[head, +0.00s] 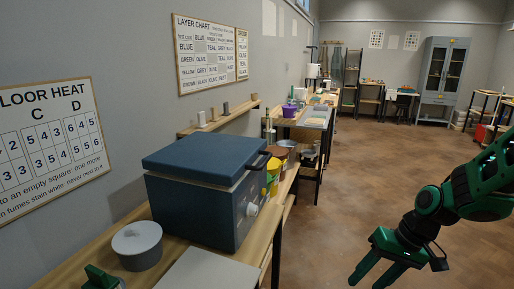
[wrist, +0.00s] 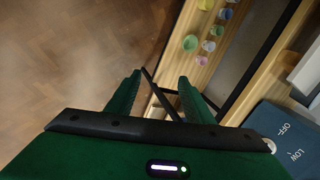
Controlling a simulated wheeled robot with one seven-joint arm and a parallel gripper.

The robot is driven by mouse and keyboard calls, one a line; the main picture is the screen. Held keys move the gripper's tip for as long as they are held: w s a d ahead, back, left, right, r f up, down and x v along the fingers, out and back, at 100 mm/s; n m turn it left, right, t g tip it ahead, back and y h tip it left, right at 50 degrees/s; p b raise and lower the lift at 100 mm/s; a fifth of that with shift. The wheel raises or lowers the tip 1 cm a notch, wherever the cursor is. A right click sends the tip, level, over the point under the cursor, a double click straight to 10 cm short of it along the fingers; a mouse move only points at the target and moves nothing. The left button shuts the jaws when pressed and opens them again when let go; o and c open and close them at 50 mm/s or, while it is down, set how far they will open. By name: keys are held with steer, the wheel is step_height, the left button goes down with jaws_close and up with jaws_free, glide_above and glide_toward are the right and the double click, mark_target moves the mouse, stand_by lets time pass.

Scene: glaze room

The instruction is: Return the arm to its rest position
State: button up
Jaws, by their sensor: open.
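My gripper (head: 374,274) is at the lower right of the head view, on the end of my green arm. Its two fingers point down and to the left, and they are apart with nothing between them. It hangs over open floor to the right of the bench. In the wrist view my gripper (wrist: 158,88) also shows spread fingers, with the floor, a dark bench leg and the bench edge beyond them. No object is in its grasp.
A blue kiln (head: 205,190) with its lid down stands on the wooden bench (head: 262,238), left of my gripper. A grey lidded pot (head: 137,247) is in front of it. Small colored bowls (wrist: 208,46) line a bench in the wrist view. The brown floor (head: 370,170) is clear.

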steer(key=s+d+r+m+h, duration=0.2)
steer(key=s+d+r, duration=0.2)
steer(key=s, duration=0.5)
steer(key=s+d+r+m+h, duration=0.2)
steer(key=s+d+r, duration=0.3)
steer(key=s+d, duration=0.3)
steer(key=shift+s+d+r+m+g, duration=0.2)
steer(key=shift+s+d+m+g, duration=0.2)
steer(key=shift+m, duration=0.3)
